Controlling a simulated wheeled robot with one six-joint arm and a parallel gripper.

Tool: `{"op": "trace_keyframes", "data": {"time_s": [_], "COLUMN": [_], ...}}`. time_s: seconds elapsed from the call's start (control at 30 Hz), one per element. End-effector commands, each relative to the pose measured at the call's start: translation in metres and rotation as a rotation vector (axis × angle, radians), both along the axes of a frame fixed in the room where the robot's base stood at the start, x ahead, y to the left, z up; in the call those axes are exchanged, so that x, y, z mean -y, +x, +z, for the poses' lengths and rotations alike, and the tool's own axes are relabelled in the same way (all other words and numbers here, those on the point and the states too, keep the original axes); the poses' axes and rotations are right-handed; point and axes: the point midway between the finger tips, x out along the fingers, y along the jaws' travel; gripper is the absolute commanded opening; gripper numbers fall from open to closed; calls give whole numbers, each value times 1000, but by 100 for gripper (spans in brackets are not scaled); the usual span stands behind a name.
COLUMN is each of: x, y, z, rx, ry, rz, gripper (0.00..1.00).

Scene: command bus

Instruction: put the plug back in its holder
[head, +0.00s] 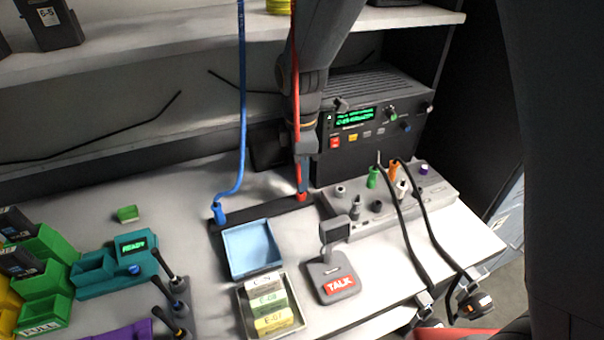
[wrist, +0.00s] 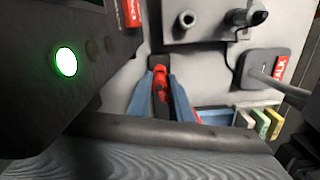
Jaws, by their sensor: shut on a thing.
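The red plug (head: 302,197) is between the fingers of my gripper (head: 304,184), at the right end of a dark strip (head: 262,214) on the desk. In the wrist view the blue fingers of my gripper (wrist: 160,75) are shut on the red plug (wrist: 161,90), over the dark strip. I cannot tell whether the plug is seated in the strip or just above it. A red cord (head: 295,60) runs up along my arm. A blue plug (head: 219,212) with a blue cord stands upright at the strip's left end.
A black radio (head: 372,128) stands close behind my gripper. A grey panel with plugs (head: 398,205) is to the right. A blue tray (head: 250,248), a TALK microphone (head: 334,275) and a tray of labelled blocks (head: 270,305) are in front. Green bins (head: 42,280) are at left.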

Motion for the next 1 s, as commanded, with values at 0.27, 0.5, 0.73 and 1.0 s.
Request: {"op": "trace_keyframes", "data": {"time_s": [0.27,0.5,0.73,1.0], "x": [0,0,0,0], "y": [0,0,0,0], "z": [0,-3,-8,-9], "rx": [0,0,-1,0], "ry": [0,0,0,0], "rz": [0,0,0,0], "gripper": [4,4,4,4]}}
